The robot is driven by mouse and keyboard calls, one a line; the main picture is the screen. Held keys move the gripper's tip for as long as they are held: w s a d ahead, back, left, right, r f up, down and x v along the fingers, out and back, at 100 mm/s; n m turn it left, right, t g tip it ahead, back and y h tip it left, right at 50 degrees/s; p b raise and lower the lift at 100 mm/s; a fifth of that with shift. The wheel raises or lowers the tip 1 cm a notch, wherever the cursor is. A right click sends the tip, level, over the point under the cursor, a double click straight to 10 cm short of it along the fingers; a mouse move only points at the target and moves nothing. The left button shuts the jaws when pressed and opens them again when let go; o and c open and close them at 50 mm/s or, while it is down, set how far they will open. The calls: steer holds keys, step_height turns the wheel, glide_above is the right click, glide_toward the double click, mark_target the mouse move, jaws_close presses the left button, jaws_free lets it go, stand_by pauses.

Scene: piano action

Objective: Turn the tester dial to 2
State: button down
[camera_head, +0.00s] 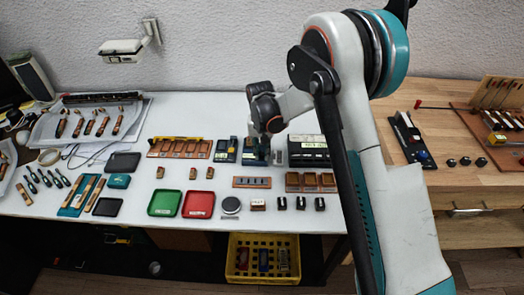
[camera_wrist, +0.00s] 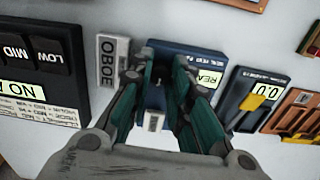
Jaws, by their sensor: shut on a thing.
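The tester is a blue box (camera_wrist: 180,47) with a lit display reading "REA", the rest of it cut off by a finger, in the wrist view. In the head view the tester (camera_head: 254,158) stands on the white table, partly covered by my gripper (camera_head: 264,133). In the wrist view my gripper (camera_wrist: 160,62) reaches over the tester, with its fingers closed on the small dark dial (camera_wrist: 158,74). The fingers hide most of the dial, and I cannot read its setting.
A black box with LOW and MID keys (camera_wrist: 40,60) is on one side. A gauge with a yellow slider (camera_wrist: 254,98) is on the other. Green (camera_head: 163,203) and red (camera_head: 198,205) trays lie nearer the front.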

mark_target(262, 153)
steer(key=shift+m, duration=0.5)
steer(key=c, duration=1.4)
jaws_free()
steer(key=shift+c, duration=0.2)
step_height(262, 153, up, 12)
steer(key=shift+a, duration=0.15)
steer(key=shift+r, duration=0.1)
